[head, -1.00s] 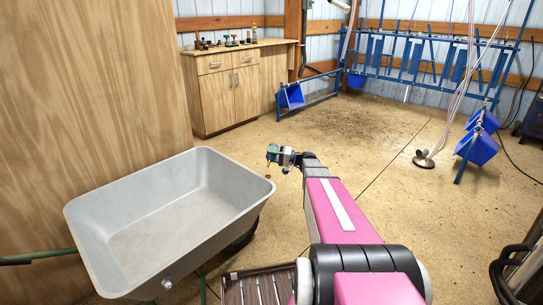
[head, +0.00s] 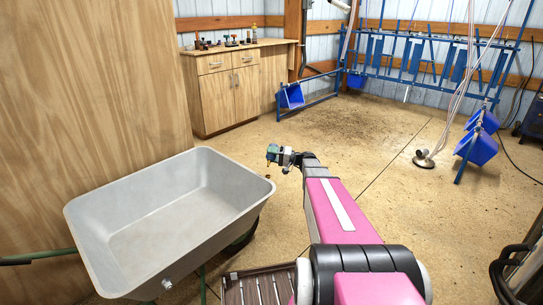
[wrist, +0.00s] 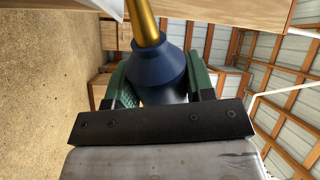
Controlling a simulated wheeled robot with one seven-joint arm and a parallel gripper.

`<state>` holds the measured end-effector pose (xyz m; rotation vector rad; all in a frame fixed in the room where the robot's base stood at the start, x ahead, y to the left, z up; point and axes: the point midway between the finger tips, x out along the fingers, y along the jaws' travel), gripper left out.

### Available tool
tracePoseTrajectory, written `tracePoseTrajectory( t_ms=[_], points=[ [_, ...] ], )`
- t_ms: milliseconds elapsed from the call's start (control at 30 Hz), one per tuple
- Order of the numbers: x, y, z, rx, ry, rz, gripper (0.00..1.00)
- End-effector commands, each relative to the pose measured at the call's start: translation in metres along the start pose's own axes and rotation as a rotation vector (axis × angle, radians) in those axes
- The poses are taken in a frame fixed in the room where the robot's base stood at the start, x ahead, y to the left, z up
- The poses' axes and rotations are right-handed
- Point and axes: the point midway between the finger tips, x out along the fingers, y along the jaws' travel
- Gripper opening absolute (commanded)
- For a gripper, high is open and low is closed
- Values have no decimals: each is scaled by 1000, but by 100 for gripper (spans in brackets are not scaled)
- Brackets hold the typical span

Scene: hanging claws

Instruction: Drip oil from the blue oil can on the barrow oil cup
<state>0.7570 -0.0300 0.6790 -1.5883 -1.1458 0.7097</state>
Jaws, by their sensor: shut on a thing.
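My gripper (head: 279,156) is at the end of my outstretched arm, just right of the grey barrow's (head: 250,187) far right corner and apart from it. In the wrist view, its green fingers (wrist: 159,78) are shut on the blue oil can (wrist: 158,66). The can's brass spout (wrist: 145,22) points away from the gripper, and its tip is out of the picture. A small round grey fitting (head: 167,283) sits low on the barrow's near side; I cannot tell whether it is the oil cup. No oil drop can be made out.
A plywood wall (head: 90,100) stands behind and left of the barrow. A workbench (head: 230,88) with small items is farther back. A slatted brown surface (head: 258,288) lies at the near edge. The floor right of my arm is open, with hanging hoses (head: 455,100) beyond.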

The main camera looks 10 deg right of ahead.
Motion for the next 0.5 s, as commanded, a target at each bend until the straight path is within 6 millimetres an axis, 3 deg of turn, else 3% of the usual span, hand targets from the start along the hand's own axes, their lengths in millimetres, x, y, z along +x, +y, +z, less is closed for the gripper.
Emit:
tracePoseTrajectory(
  t_ms=[500],
  points=[
    [0,5,0,52,5,0,21]
  ],
)
